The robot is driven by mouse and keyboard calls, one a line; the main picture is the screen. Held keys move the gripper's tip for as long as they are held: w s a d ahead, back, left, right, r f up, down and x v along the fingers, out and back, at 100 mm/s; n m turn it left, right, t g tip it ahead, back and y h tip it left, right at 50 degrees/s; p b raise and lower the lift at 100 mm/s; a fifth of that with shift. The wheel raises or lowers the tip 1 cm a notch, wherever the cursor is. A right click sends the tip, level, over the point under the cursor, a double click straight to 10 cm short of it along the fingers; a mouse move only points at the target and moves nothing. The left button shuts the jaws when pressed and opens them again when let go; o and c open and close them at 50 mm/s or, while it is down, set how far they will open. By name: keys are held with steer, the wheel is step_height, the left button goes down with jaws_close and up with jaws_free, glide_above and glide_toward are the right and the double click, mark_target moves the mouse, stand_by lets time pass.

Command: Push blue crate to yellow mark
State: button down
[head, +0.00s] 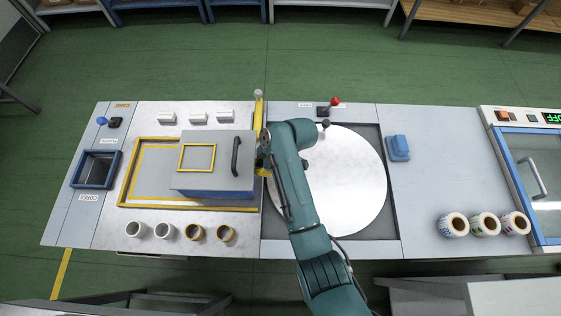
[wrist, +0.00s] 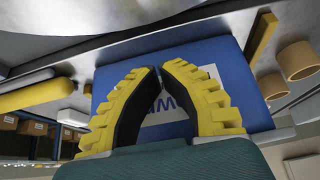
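The blue crate (head: 218,194) has a grey lid with a black handle and a thin yellow square on top. It stands on the left half of the bench. A yellow outline mark (head: 136,172) on the bench shows left of the crate, which hides its right part. My gripper (head: 262,165) is at the crate's right side, partly hidden by my arm. In the wrist view, my gripper's yellow fingers (wrist: 160,68) are shut, with tips close together. The crate's blue wall (wrist: 115,80) with a white label is right in front of them. I cannot tell whether they touch it.
A thicker yellow border (head: 122,187) runs around the mark. Rolls (head: 195,233) line the front and white blocks (head: 197,118) the back. A blue-rimmed bin opening (head: 96,169) is at far left. A large round plate (head: 345,180) lies right of the crate.

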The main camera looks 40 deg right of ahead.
steer(key=shift+w+a+f+b, duration=0.1)
steer(key=shift+w+a+b, duration=1.5)
steer(key=shift+w+a, duration=1.95)
steer(key=shift+w+a+b, duration=1.2)
steer(key=shift+w+a, duration=0.05)
steer(key=shift+a, duration=0.15)
steer(key=shift+w+a+b, duration=1.15)
steer(key=shift+w+a, duration=0.05)
steer(key=shift+a, duration=0.2)
steer(key=shift+s+d+r+p, duration=0.15)
steer(key=shift+r+p, duration=0.15)
steer(key=shift+p, duration=0.25)
steer(key=s+d+p, duration=0.8)
steer(key=shift+s+d, duration=0.1)
steer(key=shift+d, duration=0.3)
steer(key=shift+s+d+f, duration=0.2)
steer(key=shift+s, duration=0.05)
